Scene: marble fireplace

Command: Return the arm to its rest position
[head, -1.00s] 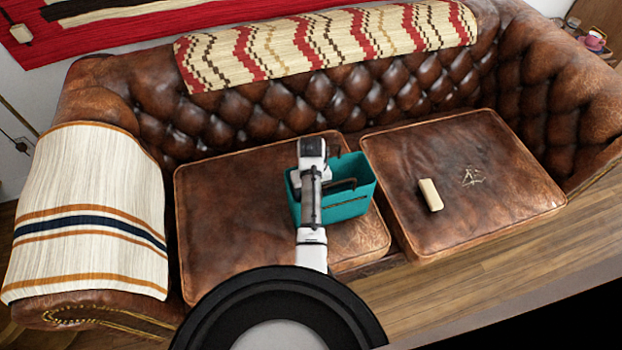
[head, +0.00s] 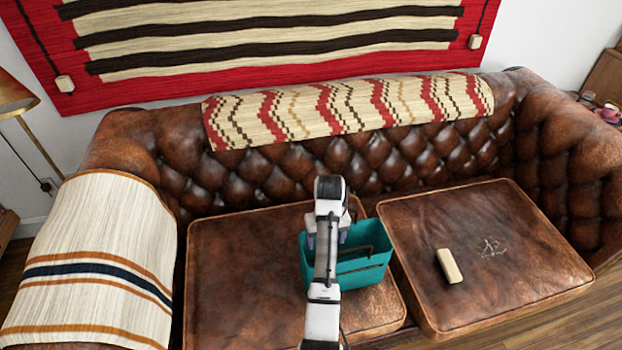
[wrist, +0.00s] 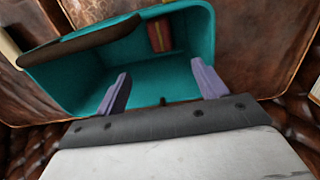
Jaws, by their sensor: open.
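My arm reaches out over the left seat cushion of the leather sofa in the head view. In the wrist view my gripper (wrist: 162,88) is open, its two purple-grey fingers wide apart with nothing between them. It is over a teal bin (wrist: 88,85), which also shows in the head view (head: 365,275), partly hidden behind my arm. Inside the bin lies a small red and tan item (wrist: 159,35). A dark brown bar (wrist: 80,42) crosses the bin's rim. In the head view the fingers are mostly hidden by the arm.
The right seat cushion (head: 490,230) holds a cream block (head: 449,266) and a small tangle of thin pieces (head: 493,247). A striped blanket (head: 90,260) covers the left armrest. A patterned throw (head: 350,108) lies on the tufted backrest. A floor lamp (head: 15,100) stands at left.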

